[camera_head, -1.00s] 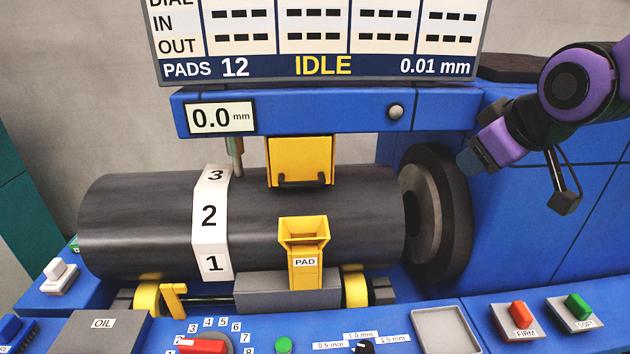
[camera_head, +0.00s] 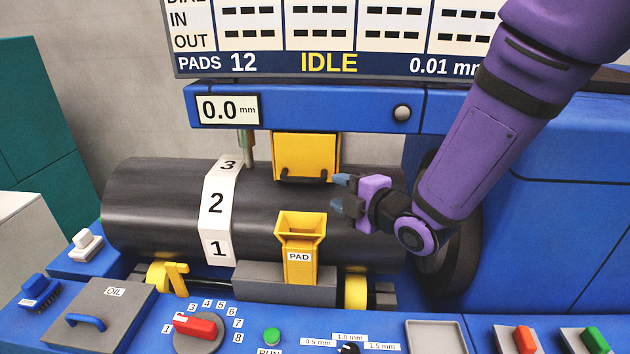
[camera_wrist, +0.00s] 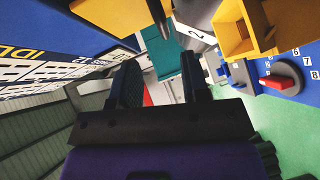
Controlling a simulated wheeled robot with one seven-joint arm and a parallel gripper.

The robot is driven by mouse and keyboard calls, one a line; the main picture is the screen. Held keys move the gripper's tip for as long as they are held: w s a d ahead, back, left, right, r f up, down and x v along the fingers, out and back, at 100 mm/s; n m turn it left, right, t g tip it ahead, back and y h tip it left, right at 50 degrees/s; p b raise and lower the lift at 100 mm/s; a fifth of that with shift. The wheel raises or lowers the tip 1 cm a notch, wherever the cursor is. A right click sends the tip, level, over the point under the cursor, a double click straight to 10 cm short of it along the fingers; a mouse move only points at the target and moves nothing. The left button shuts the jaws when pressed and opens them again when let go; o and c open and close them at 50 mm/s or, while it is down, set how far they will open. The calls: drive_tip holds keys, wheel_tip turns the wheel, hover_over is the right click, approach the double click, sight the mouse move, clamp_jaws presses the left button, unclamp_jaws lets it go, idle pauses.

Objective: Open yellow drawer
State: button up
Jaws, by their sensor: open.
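The yellow drawer (camera_head: 305,156) is a box front under the blue beam, above the black cylinder, with a dark bar handle (camera_head: 304,178) along its lower edge. It looks shut. My gripper (camera_head: 342,191) is open and empty, just right of the handle, with its fingers pointing left. It appears apart from the handle. In the wrist view the two dark fingers (camera_wrist: 157,88) point up, and a yellow block, likely the drawer (camera_wrist: 115,14), is at the top with a dark bar beside it. How near they are in depth I cannot tell.
A yellow PAD chute (camera_head: 300,240) stands just below the drawer, also in the wrist view (camera_wrist: 245,35). The black cylinder (camera_head: 150,215) with a numbered white band lies behind it. The blue beam (camera_head: 330,108) is above. A control panel with a red selector (camera_head: 196,327) runs along the front.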

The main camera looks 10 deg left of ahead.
sight(308, 181)
drive_tip(key=x, duration=1.1)
drive_tip(key=shift+s+a, duration=0.3)
drive_tip(key=shift+s, duration=0.05)
drive_tip(key=shift+n, duration=0.3)
clamp_jaws()
